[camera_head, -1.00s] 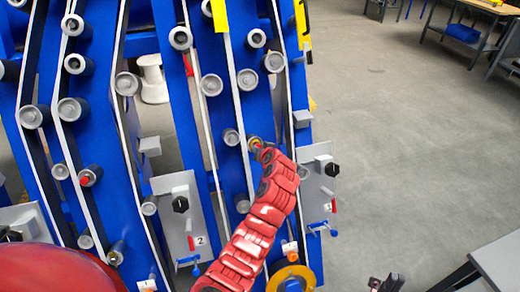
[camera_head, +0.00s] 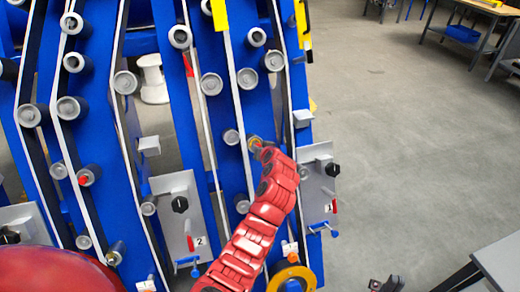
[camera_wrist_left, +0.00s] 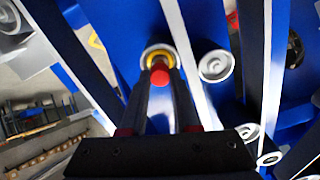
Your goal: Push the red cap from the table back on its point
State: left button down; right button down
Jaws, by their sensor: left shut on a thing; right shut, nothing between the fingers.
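The red cap (camera_wrist_left: 160,76) shows in the left wrist view between the tips of my left gripper (camera_wrist_left: 159,88), which is shut on it. The cap is in front of a round roller end with a yellow ring (camera_wrist_left: 158,58); I cannot tell whether it is seated there. My right gripper (camera_head: 386,284) is shut and empty at the bottom edge, right of the machine, away from the cap.
Another roller at the left has a red centre (camera_head: 84,180). Grey plates with black knobs (camera_head: 180,204) stand out beside the arm. A grey table (camera_head: 495,262) is at the lower right. The floor between is clear.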

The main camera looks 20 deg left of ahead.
pick_arm(q)
jog(key=shift+b+x, duration=0.6)
jog(key=shift+x, duration=0.3)
jog(key=c, duration=0.6)
grip_release()
jog(key=shift+r, duration=0.1)
jog(key=shift+o, duration=0.2)
jog(key=b+v, duration=0.2)
jog(key=v, duration=1.5)
jog(key=shift+b, duration=0.35)
jog(key=shift+s+d+r, duration=0.1)
